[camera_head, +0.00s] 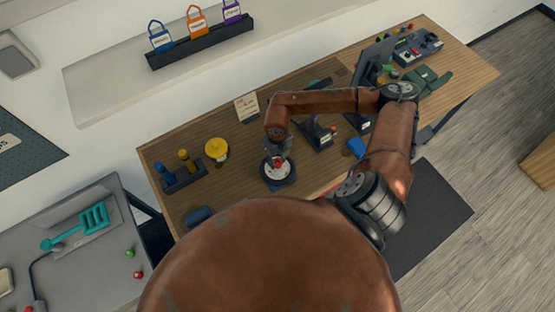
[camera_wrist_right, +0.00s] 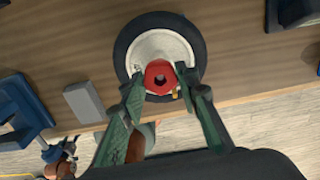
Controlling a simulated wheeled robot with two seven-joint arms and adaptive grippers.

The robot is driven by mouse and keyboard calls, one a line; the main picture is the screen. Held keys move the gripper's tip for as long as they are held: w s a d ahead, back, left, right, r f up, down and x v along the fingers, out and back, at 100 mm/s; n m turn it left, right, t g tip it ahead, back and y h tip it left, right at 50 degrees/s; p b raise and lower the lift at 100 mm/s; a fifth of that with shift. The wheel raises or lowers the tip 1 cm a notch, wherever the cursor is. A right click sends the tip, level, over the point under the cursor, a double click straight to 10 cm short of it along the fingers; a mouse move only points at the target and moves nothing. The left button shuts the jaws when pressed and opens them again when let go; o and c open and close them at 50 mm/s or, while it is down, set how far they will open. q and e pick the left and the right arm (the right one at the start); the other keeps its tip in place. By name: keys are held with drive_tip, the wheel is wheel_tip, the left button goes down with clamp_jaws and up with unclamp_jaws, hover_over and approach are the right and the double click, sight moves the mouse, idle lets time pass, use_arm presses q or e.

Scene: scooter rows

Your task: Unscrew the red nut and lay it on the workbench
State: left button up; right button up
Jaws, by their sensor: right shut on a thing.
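The red nut (camera_wrist_right: 161,88) shows in the right wrist view over the pale hub of a dark-tyred wheel (camera_wrist_right: 129,51). My right gripper (camera_wrist_right: 163,80) is shut on the nut, one green finger on either side. I cannot tell whether the nut is still on its thread. In the head view the wheel (camera_head: 279,184) lies flat near the front of the wooden workbench (camera_head: 235,182), with my right gripper (camera_head: 277,160) directly above it and the nut mostly hidden. My left gripper is not in view.
A yellow round object (camera_head: 217,149) and a dark holder with blue and yellow pegs (camera_head: 183,180) stand left of the wheel. A dark blue cylinder (camera_head: 198,216) lies nearer. A blue block (camera_head: 356,147) sits to the right. Bare wood shows between the wheel and the holder.

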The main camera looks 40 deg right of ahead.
drive_tip(key=n+b, duration=0.3)
drive_tip(key=n, duration=0.2)
drive_tip(key=shift+f+n+b, duration=0.1)
drive_tip(key=shift+n+b, duration=0.2)
drive_tip(key=shift+b, duration=0.05)
drive_tip(key=n+b, duration=0.3)
drive_tip(key=n, duration=0.2)
drive_tip(key=n+b, duration=0.3)
drive_tip(key=n, duration=0.3)
drive_tip(key=shift+b, duration=0.3)
drive_tip(key=n+b, duration=0.2)
drive_tip(key=n, duration=0.1)
drive_tip(key=shift+n+b, duration=0.3)
drive_tip(key=shift+n, duration=0.7)
drive_tip(key=o, duration=1.2)
